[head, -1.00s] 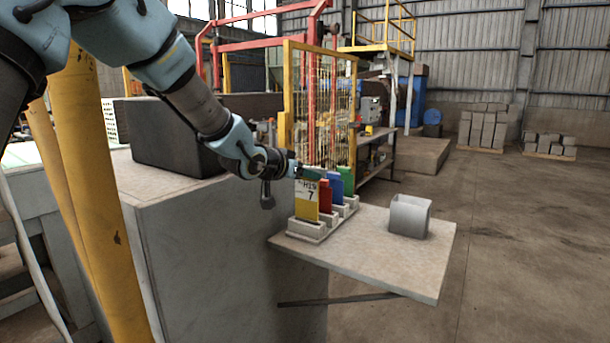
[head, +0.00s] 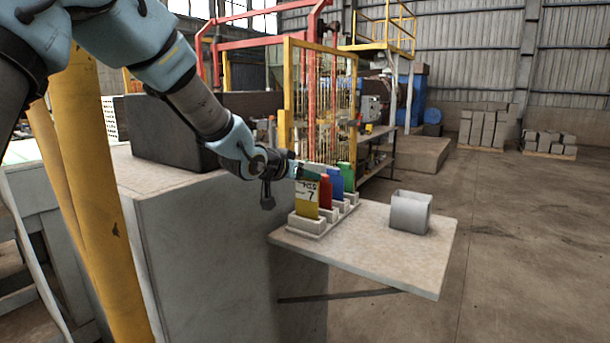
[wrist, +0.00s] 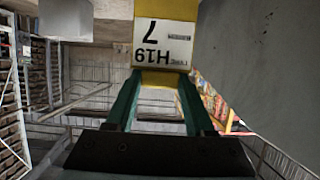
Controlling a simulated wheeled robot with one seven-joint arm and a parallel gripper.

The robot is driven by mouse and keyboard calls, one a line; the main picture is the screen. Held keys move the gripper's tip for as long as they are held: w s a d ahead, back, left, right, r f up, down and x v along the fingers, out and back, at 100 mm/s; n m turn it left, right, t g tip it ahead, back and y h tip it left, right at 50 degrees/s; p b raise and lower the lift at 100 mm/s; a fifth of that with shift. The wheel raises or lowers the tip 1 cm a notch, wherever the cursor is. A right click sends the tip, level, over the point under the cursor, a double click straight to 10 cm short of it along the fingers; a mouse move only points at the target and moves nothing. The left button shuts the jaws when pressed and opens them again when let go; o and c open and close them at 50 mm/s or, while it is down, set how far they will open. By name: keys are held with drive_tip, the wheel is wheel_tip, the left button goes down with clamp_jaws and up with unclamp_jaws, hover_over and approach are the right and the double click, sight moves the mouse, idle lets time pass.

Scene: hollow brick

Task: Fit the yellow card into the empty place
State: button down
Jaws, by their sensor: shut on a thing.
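The yellow card (head: 307,201), with a white label reading H19 and 7, stands upright at the near end of a pale slotted rack (head: 319,232). My gripper (head: 300,175) is shut on its top edge from the left. In the wrist view the card (wrist: 165,35) sits beyond my green fingertips (wrist: 160,88), with its yellow edge strip between them. In the head view the card's lower edge meets the front block and looks hidden behind its wall; how deep it sits cannot be told. Red (head: 326,192), blue (head: 336,181) and green (head: 344,172) cards stand behind it.
The rack stands on a pale shelf (head: 375,263) fixed to a large grey block (head: 215,250). A hollow grey box (head: 410,213) is to its right on the shelf. A dark block (head: 170,135) lies on top behind my arm. The shelf's front right is clear.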

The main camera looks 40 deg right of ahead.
drive_tip(key=shift+f+b, duration=1)
drive_tip(key=shift+f, duration=0.25)
drive_tip(key=shift+c, duration=0.9)
unclamp_jaws()
drive_tip(key=shift+a, duration=0.1)
drive_tip(key=b+v, duration=0.1)
drive_tip(key=v, duration=0.9)
drive_tip(key=shift+a+r, duration=0.2)
drive_tip(key=shift+a, duration=0.05)
drive_tip(key=shift+s, duration=0.1)
